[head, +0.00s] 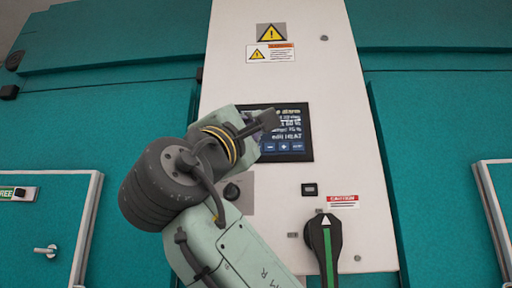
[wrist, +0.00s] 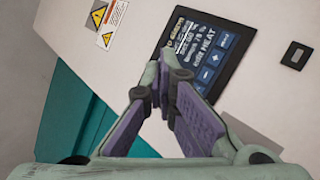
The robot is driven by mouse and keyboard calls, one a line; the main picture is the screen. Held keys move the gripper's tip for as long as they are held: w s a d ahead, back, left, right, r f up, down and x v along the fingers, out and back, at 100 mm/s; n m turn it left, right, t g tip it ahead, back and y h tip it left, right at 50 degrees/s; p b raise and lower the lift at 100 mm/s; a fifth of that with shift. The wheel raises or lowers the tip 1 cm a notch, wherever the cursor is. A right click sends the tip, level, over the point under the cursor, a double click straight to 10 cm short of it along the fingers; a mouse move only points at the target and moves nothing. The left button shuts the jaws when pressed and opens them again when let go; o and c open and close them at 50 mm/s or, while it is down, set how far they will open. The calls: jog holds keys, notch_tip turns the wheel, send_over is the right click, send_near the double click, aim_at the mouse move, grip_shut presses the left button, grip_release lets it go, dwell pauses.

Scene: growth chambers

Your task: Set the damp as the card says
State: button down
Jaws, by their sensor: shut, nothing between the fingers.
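The control screen (head: 296,133) is a dark display on a white panel, with a row of blue buttons along its bottom. My arm hides its left part. In the wrist view the screen (wrist: 190,38) appears tilted; a line reads "edit HEAT", and a line above it seems to read "Damp" with a percentage too small to be sure of. Minus, plus (wrist: 215,60) and a third button show there. My gripper (head: 270,120) is shut and empty in front of the screen; its fingertips (wrist: 166,68) overlap the screen's lower edge in the wrist view. Contact cannot be told. I see no readable setting card.
Warning labels (head: 271,43) are above the screen. A black rotary handle (head: 326,246) with a green stripe and a caution label (head: 343,201) are below right. A small black socket (head: 309,189) sits under the screen. Teal chamber walls (head: 435,140) flank the white panel.

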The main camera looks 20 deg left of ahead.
jog(key=p, duration=0.3)
send_near(266, 137)
jog(key=shift+w+d+r, duration=0.25)
jog(key=shift+w+r, duration=0.3)
jog(key=shift+r, duration=0.3)
jog(key=shift+w+d+r, duration=0.2)
jog(key=shift+w+r, duration=0.4)
jog(key=shift+r, duration=0.25)
jog(key=shift+w+a, duration=0.15)
jog(key=shift+w, duration=0.25)
jog(key=shift+w+a, duration=0.1)
jog(key=shift+w, duration=0.2)
dwell(0.4)
jog(key=shift+s+d, duration=0.25)
jog(key=shift+s, duration=0.45)
